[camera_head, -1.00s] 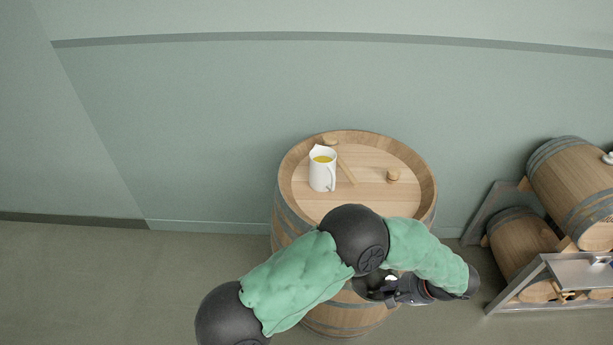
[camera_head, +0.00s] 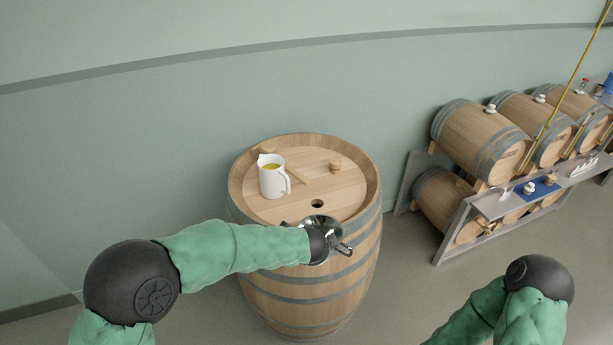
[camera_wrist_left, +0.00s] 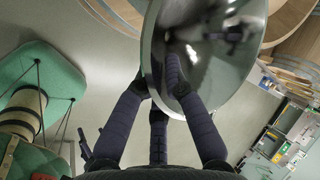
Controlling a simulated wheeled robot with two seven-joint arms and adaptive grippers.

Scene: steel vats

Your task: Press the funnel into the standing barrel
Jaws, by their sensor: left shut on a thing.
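The standing barrel (camera_head: 305,297) is wooden with grey hoops, in the middle of the head view. Its recessed top has a small dark bung hole (camera_head: 318,203). The shiny steel funnel (camera_head: 318,221) is at the near rim of the barrel top, on the near side of the hole and apart from it. My left gripper (camera_head: 335,244) is shut on the funnel. In the left wrist view the dark fingers (camera_wrist_left: 168,92) meet the funnel's mirror-like bowl (camera_wrist_left: 215,45). The funnel's spout is hidden. My right arm shows at the lower right, but its gripper is out of view.
A white jug (camera_head: 272,180) with yellow liquid stands on the barrel top, left of the hole.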

